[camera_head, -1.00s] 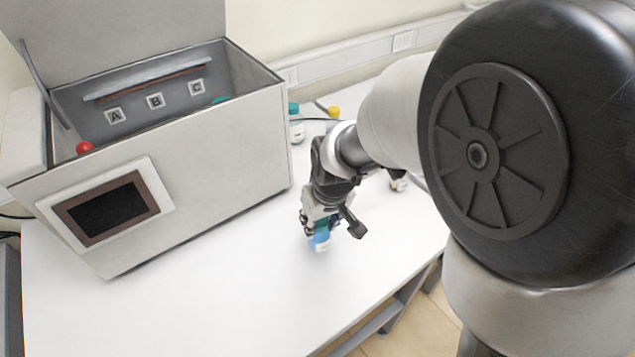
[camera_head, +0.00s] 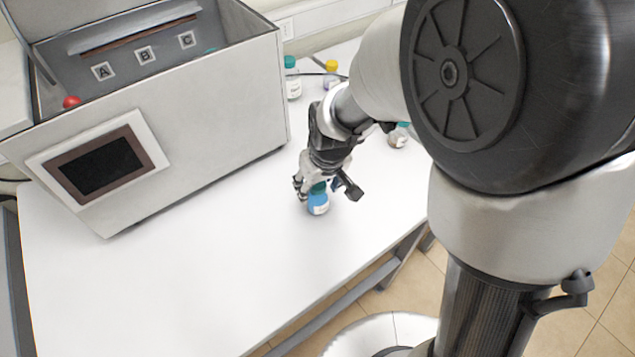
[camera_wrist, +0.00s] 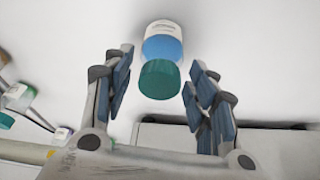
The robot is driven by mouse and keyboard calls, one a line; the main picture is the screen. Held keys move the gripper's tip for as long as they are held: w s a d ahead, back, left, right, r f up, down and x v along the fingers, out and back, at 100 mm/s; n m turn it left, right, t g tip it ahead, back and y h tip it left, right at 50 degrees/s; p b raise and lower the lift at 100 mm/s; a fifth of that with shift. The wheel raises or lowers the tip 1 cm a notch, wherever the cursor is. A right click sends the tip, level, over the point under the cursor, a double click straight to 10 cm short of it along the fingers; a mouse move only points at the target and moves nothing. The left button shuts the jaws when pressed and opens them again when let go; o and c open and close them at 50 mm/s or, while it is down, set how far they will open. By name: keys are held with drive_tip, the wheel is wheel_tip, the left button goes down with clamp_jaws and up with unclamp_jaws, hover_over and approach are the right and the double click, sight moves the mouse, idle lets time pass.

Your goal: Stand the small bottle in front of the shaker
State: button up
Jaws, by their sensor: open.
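The small bottle (camera_head: 318,206) has blue contents, a white label and a green cap. It stands upright on the white table, in front and to the right of the large grey box that I take for the shaker (camera_head: 215,120). My gripper (camera_head: 316,186) is right above the bottle, at its cap. In the wrist view the bottle (camera_wrist: 163,45) shows between the two spread fingers of my gripper (camera_wrist: 158,72), with a gap on either side of the cap. The gripper is open and holds nothing.
A teal-capped bottle (camera_head: 293,82) and a yellow-capped bottle (camera_head: 331,70) stand behind the box's right end. Another bottle (camera_head: 398,138) is beside my arm. The table (camera_head: 210,270) is clear at front left; its front edge is near the bottle.

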drive_tip(key=p+v, duration=0.4)
drive_tip(key=v, duration=0.7)
drive_tip(key=s+d+r+m, duration=0.2)
drive_tip(key=s+d+r, duration=0.3)
drive_tip(key=s, duration=0.3)
drive_tip(key=s+d+r+m+t+h, duration=0.1)
drive_tip(key=s+d+r+m, duration=0.1)
drive_tip(key=s+d+r, duration=0.3)
drive_tip(key=s+d, duration=0.1)
drive_tip(key=s, duration=0.3)
drive_tip(key=shift+r+m+t, duration=0.2)
drive_tip(key=shift+m+t, duration=0.1)
drive_tip(key=shift+r, duration=0.15)
